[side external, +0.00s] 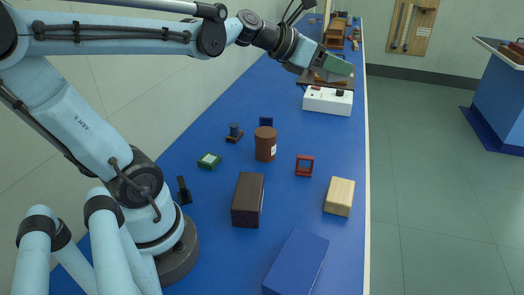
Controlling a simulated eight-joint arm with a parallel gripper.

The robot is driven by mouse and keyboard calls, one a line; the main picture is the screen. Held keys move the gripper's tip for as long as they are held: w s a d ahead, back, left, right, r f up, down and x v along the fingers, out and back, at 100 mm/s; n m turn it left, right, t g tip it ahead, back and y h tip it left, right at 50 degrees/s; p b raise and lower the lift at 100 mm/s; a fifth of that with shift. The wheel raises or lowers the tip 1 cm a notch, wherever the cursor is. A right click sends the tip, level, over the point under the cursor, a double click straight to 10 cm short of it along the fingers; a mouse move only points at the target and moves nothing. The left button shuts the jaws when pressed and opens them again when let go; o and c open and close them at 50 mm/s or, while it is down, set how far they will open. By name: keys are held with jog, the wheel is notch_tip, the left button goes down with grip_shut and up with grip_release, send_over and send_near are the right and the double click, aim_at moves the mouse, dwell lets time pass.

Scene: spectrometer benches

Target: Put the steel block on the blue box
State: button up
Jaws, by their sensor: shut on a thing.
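The blue box (296,262) stands on the blue bench at the front, cut off by the bottom edge of the picture. My gripper (326,75) is at the far end of my outstretched arm, over the back part of the bench and far from the blue box. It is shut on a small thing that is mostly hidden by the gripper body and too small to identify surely. No steel block shows clearly anywhere else on the bench.
A white instrument box (328,101) stands just below my gripper. Across the middle are a brown jar (265,144), a red frame (304,166), a dark block (248,200), a wooden block (339,197) and a green item (209,161). The bench's right edge drops to the floor.

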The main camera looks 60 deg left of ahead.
jog(key=s+d+r+m+h, duration=0.1)
jog(key=s+d+r, duration=0.1)
jog(key=s+d, duration=0.25)
jog(key=m+g+h, duration=1)
jog(key=m+g, duration=0.3)
jog(key=m, duration=0.2)
send_over(316, 248)
jog(key=shift+f, duration=10.15)
jog(key=o, duration=1.3)
jog(key=shift+c, duration=0.2)
